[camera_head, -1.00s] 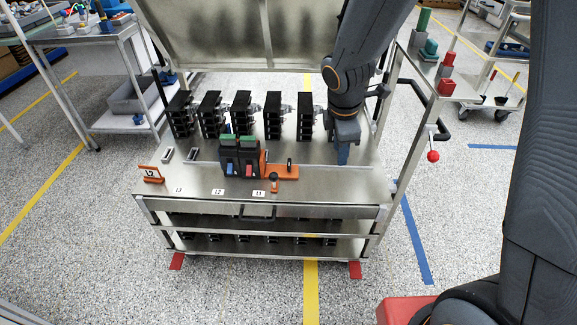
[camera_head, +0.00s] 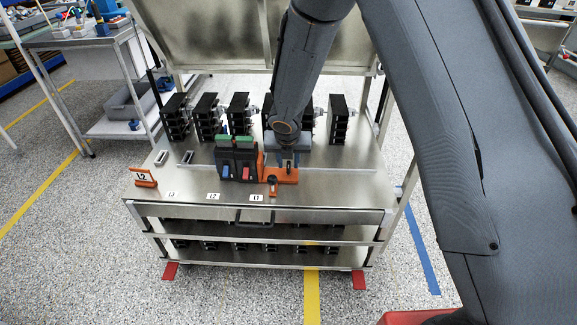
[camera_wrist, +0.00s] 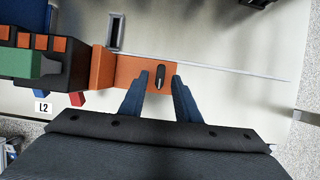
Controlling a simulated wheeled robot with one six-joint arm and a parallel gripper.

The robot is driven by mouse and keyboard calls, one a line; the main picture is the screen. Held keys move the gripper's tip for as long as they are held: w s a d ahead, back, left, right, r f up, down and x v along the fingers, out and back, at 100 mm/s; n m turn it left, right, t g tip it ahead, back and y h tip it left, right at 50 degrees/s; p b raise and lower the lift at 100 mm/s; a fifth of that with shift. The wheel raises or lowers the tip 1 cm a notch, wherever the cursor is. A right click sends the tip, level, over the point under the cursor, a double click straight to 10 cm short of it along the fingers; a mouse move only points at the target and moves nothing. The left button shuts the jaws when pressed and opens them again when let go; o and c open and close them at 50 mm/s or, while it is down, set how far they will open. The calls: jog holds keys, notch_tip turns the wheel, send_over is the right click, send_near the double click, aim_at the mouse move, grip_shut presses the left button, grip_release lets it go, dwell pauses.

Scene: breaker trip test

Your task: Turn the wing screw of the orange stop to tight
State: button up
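The orange stop (camera_head: 283,178) lies on the steel cart top against the right side of the breaker block (camera_head: 238,163). In the wrist view the stop (camera_wrist: 130,68) is a flat orange plate, and its dark wing screw (camera_wrist: 160,77) stands near its right end, its wing pointing along the picture's up-down direction. My gripper (camera_head: 287,158) is over the stop. In the wrist view my gripper (camera_wrist: 159,82) is open, with one blue finger to each side of the wing screw and gaps between. I cannot tell whether the fingertips are at the screw's height.
Several black breaker units (camera_head: 207,118) line the back of the cart. The cart top right of the stop is clear.

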jog(key=shift+x, duration=0.9)
grip_shut()
